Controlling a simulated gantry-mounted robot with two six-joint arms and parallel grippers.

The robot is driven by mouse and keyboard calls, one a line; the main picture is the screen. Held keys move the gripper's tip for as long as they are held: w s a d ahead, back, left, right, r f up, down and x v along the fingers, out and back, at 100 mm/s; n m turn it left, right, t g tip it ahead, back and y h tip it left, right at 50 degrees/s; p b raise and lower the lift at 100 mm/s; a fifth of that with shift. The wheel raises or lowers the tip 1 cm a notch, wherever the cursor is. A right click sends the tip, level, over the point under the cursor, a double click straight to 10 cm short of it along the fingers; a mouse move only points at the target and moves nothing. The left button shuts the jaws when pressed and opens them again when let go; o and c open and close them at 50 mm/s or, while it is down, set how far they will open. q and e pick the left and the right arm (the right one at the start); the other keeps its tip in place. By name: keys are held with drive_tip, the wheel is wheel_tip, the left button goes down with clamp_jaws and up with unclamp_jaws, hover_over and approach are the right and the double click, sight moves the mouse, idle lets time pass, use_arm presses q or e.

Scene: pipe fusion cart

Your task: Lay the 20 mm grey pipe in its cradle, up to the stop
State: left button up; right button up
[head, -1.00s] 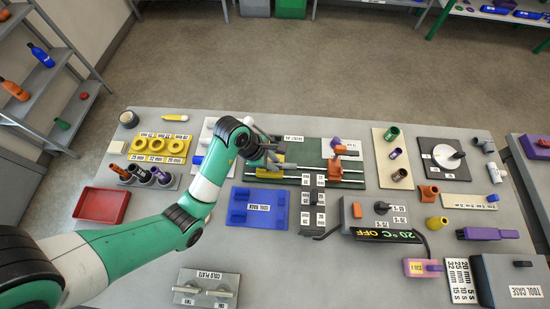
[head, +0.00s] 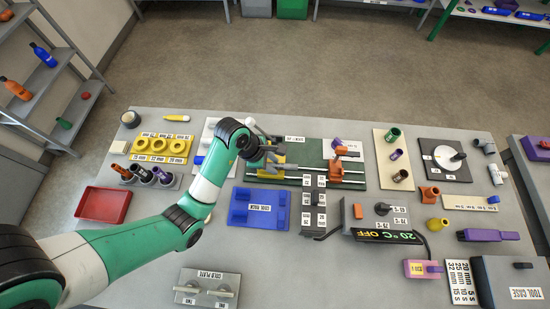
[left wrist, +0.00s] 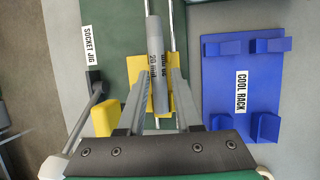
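The grey pipe (left wrist: 154,35) with a 20 mm label shows in the left wrist view, running lengthwise between my left gripper's fingers and over the yellow cradle (left wrist: 133,68). My left gripper (left wrist: 161,75) has its fingertips close against both sides of the pipe and appears shut on it. In the head view the left gripper (head: 266,142) is over the left end of the green jig board (head: 312,150), and the arm and fingers hide most of the pipe. I cannot tell whether the pipe rests fully in the cradle or touches a stop. My right gripper is not in view.
The blue cool rack (head: 260,208) lies in front of the jig. An orange clamp (head: 338,168) stands on the rails to the right.

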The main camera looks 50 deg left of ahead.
use_arm(q)
drive_tip(key=o, duration=0.3)
drive_tip(key=shift+r, duration=0.1)
drive_tip(key=p+v, duration=0.3)
drive_tip(key=v, duration=0.3)
drive_tip(key=shift+r, duration=0.4)
drive_tip(key=p+v, duration=0.4)
drive_tip(key=v, duration=0.1)
drive_tip(key=shift+s+f, duration=0.1)
